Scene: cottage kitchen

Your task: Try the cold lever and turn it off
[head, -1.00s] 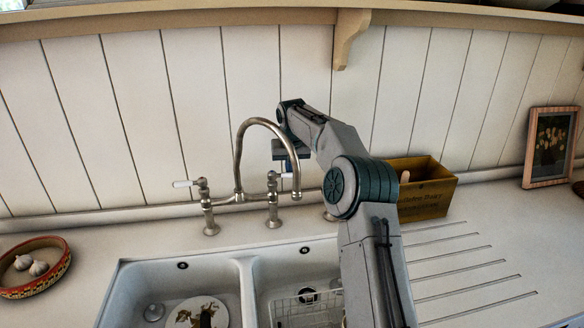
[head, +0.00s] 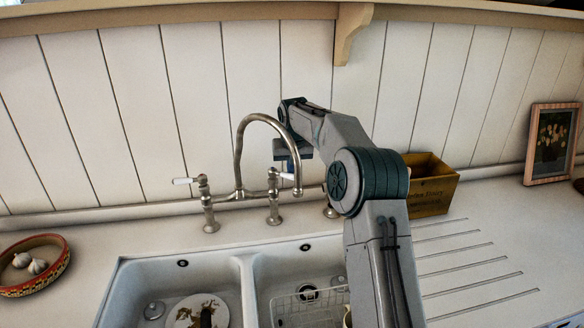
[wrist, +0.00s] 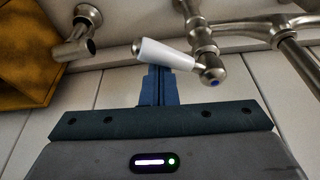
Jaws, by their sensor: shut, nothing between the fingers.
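A bridge tap (head: 240,172) with a tall curved spout stands behind the sink and has two white-handled levers. The cold lever (wrist: 165,54), on the tap's right side, has a blue dot on its hub and a white handle pointing sideways. It also shows in the head view (head: 287,176). The other lever (head: 184,181) points left. My gripper (wrist: 157,72) is shut and empty, its blue fingertips right at the edge of the cold lever's white handle. I cannot tell whether they touch it. In the head view, my arm and the spout partly hide the gripper.
A double white sink (head: 247,290) lies in front, with a plate (head: 186,315) in the left basin and a wire rack (head: 300,305) in the right. A wooden box (head: 432,190) stands right of my arm. A short spout (wrist: 75,46) is close by. A garlic bowl (head: 52,280) is far left.

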